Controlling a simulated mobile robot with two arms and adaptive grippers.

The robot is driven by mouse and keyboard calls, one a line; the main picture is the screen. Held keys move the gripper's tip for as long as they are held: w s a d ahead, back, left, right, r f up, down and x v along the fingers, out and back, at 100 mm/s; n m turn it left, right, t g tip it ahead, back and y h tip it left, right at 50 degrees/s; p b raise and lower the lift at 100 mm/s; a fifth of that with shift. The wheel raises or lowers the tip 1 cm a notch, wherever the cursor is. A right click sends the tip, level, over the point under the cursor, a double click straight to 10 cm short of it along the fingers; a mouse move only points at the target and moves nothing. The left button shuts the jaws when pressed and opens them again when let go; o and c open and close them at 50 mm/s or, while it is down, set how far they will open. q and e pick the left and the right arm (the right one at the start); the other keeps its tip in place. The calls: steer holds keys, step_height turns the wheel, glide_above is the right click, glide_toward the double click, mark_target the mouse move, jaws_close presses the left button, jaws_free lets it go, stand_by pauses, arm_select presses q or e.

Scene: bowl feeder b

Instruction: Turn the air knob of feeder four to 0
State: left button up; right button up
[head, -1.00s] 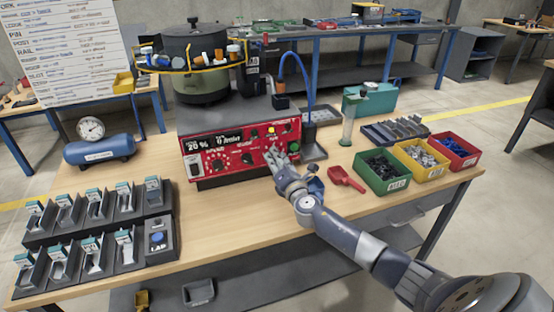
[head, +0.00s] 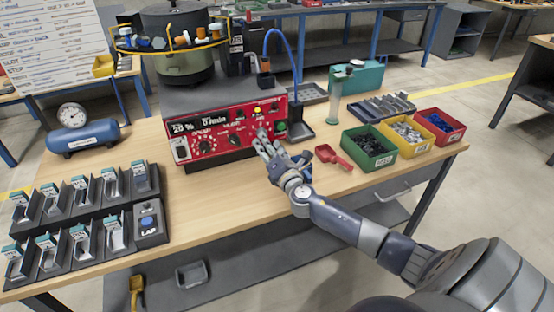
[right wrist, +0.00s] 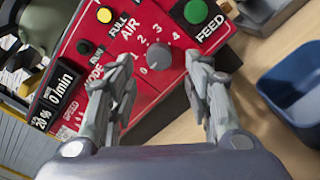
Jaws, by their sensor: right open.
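The red control box (head: 222,132) of the bowl feeder stands on the wooden bench. In the right wrist view its red panel (right wrist: 140,92) shows a grey round air knob (right wrist: 159,56) with a numbered scale around it. The knob lies ahead of and between my right gripper's fingers, apart from them as far as I can see. My right gripper (right wrist: 158,78) is open and empty; in the head view it (head: 262,138) is in front of the panel's right part. The knob is hard to make out in the head view. My left gripper is not in view.
A green FEED button (right wrist: 196,12) and a yellow button (right wrist: 104,15) flank the knob. A red scoop (head: 332,156) and a green bin (head: 369,150) stand right of my gripper. Tray holders (head: 75,222) fill the bench's left. Bare bench lies before the box.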

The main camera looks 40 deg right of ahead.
steer(key=v, duration=0.8)
stand_by(0.4)
